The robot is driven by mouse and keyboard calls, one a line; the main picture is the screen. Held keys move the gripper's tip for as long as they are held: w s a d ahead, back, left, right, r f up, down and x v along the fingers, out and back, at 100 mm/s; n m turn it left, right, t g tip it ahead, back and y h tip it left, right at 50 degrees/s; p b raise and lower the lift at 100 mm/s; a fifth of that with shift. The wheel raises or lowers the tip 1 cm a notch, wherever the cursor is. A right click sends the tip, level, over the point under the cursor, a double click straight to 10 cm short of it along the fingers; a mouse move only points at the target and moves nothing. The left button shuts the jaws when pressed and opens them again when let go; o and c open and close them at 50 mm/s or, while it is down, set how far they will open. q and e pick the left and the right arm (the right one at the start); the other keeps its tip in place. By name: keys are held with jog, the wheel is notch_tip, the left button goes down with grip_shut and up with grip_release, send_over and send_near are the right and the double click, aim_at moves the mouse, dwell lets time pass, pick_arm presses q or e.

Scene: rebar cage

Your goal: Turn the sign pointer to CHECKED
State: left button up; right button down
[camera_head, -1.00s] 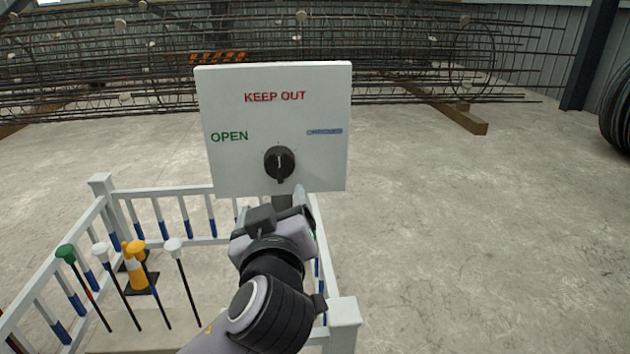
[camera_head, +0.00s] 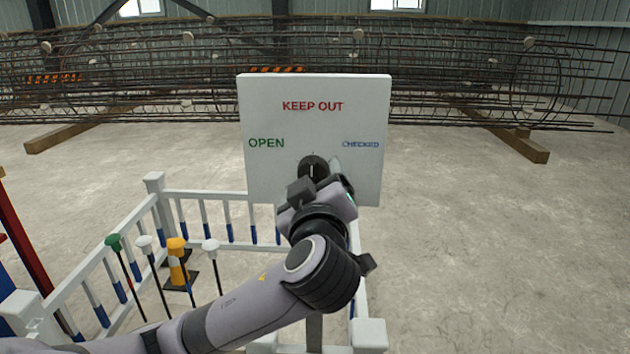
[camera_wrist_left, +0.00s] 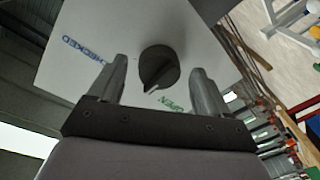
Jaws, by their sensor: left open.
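The white sign board (camera_head: 263,105) reads KEEP OUT at top, OPEN at left and CHECKED at right. Its round black knob (camera_head: 312,165) has a pale pointer mark standing roughly upright between the two words. My left gripper (camera_head: 319,180) is open in front of the sign and hides the knob's lower part. In the left wrist view the left gripper's fingers (camera_wrist_left: 158,74) stand on either side of the knob, with gaps; contact is not visible. My right gripper is out of view.
A low white railing (camera_head: 210,194) with blue-banded posts surrounds the sign's foot. Several rods with coloured caps (camera_head: 145,243) and a yellow post (camera_head: 177,262) stand inside it. Rebar cages (camera_head: 450,75) lie behind on timber (camera_head: 515,143). The floor at right is clear.

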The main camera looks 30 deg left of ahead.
pick_arm(q)
jog(key=shift+w+a, duration=0.15)
jog(key=shift+w, duration=0.1)
jog(key=c, duration=1)
jog(key=shift+c, duration=0.2)
jog(key=shift+f+m, duration=0.1)
jog(key=shift+m, duration=0.2)
jog(key=m+p, duration=0.2)
jog(key=m, duration=0.3)
jog(key=m+t+p, duration=0.1)
jog(key=m+p, duration=0.1)
jog(key=m, duration=0.4)
jog(key=shift+s+a+f+m, duration=0.1)
jog(key=shift+s+a+m, duration=0.1)
jog(key=shift+m, duration=0.1)
jog(key=shift+p, duration=0.3)
